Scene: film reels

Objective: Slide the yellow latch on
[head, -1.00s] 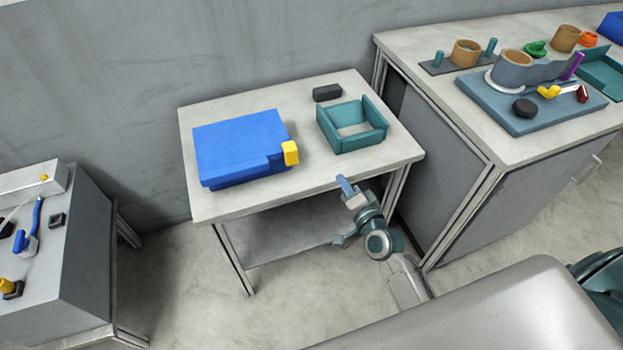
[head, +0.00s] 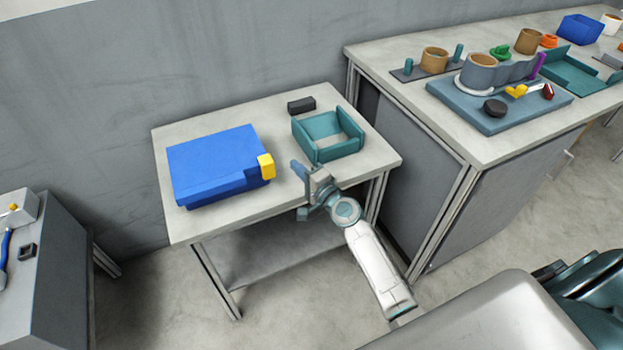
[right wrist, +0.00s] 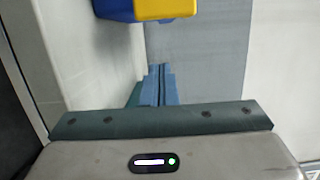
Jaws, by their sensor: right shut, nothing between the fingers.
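The yellow latch (head: 266,166) is a small block at the right front corner of a blue box (head: 212,160) on the small table. My right gripper (head: 297,167) is just right of the latch, apart from it, near the table's front edge. Its fingers are shut and hold nothing. In the right wrist view, the blue fingers (right wrist: 159,85) lie together, and the yellow latch (right wrist: 157,8) and a piece of the blue box (right wrist: 113,10) show at the top, beyond the fingertips. My left gripper is not in view.
A teal open tray (head: 328,153) stands behind and to the right of my right gripper, with a dark block (head: 301,105) behind it. A long workbench (head: 440,119) with reel parts stands at the right. A grey cabinet (head: 62,265) is at the left.

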